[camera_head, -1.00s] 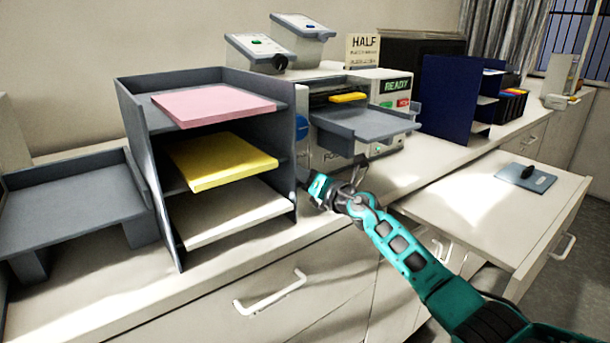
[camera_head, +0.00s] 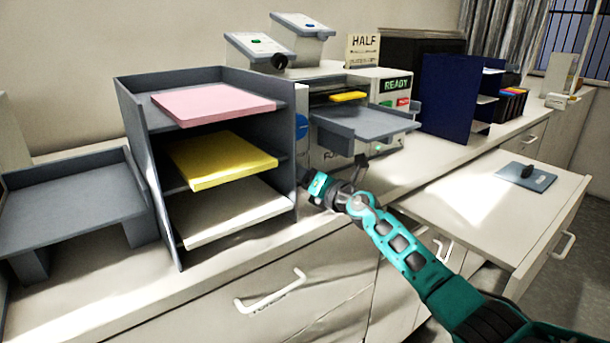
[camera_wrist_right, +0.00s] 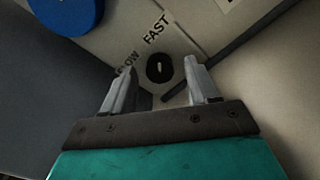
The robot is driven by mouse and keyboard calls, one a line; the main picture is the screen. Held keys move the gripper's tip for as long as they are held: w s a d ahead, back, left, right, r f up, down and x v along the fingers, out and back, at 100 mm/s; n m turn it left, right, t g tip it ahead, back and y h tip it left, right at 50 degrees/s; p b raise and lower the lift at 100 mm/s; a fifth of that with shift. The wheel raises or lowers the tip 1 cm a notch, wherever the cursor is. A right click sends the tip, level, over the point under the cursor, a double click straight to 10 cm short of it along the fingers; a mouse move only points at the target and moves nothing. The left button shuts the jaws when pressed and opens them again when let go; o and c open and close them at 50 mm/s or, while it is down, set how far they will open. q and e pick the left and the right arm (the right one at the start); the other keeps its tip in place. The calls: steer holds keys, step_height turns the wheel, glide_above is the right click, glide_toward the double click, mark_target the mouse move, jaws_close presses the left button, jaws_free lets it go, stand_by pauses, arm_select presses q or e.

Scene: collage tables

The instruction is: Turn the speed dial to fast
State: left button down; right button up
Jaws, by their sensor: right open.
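The speed dial (camera_wrist_right: 160,69) is a small black round knob with a white mark, on the machine's pale panel in the right wrist view. The word FAST (camera_wrist_right: 157,28) is printed above it, and a partly covered SLOW label (camera_wrist_right: 127,65) is to its left. I cannot tell exactly which label the mark points to. My right gripper (camera_wrist_right: 158,70) is open, its two fingers on either side of the dial in the picture; contact is not clear. In the head view my right gripper (camera_head: 333,172) is low at the machine's front (camera_head: 392,84), and I cannot make out the dial.
A grey shelf (camera_head: 185,215) with pink, yellow and white paper stands close left of the gripper. The machine's grey tray (camera_head: 365,122) juts out above it. A blue knob (camera_head: 302,126) is beside the shelf.

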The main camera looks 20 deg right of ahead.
steer(key=v, duration=1.3)
stand_by(0.4)
